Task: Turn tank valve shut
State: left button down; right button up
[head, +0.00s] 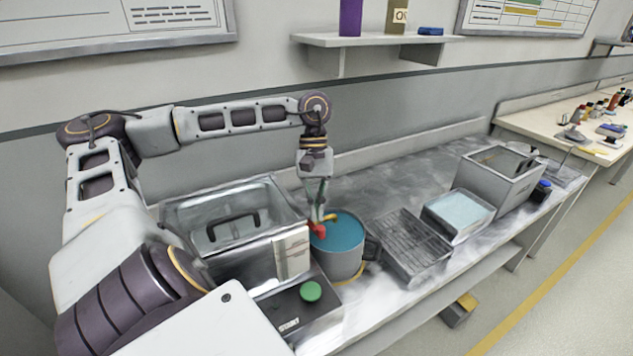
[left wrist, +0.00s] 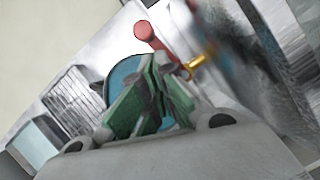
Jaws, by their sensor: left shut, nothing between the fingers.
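The steel tank (head: 180,210) with a clear lid and black handle stands at the left of the bench. A red valve lever (head: 318,230) and a brass tap (head: 331,217) show beside its right side, above a pot (head: 345,262) of teal liquid. My left gripper (head: 318,216) points down just over the lever, its fingers closed and empty. In the left wrist view the green fingers (left wrist: 155,92) are together, the red lever (left wrist: 150,38) lies beyond their tips, and the brass tap (left wrist: 200,63) is to its right. I cannot tell whether the fingers touch the lever. My right gripper is out of view.
A control box with a green button (head: 310,291) sits before the tank. Right of the pot are a wire rack (head: 410,243), a tray of pale blue liquid (head: 460,212) and a grey bin (head: 500,175). A shelf (head: 375,40) hangs on the wall above.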

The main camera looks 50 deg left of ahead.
pick_arm(q)
jog(key=shift+r, duration=0.15)
jog(key=v, duration=0.7)
dwell(0.8)
jog(key=shift+w+a, duration=0.1)
jog(key=shift+r, duration=0.2)
dwell(0.4)
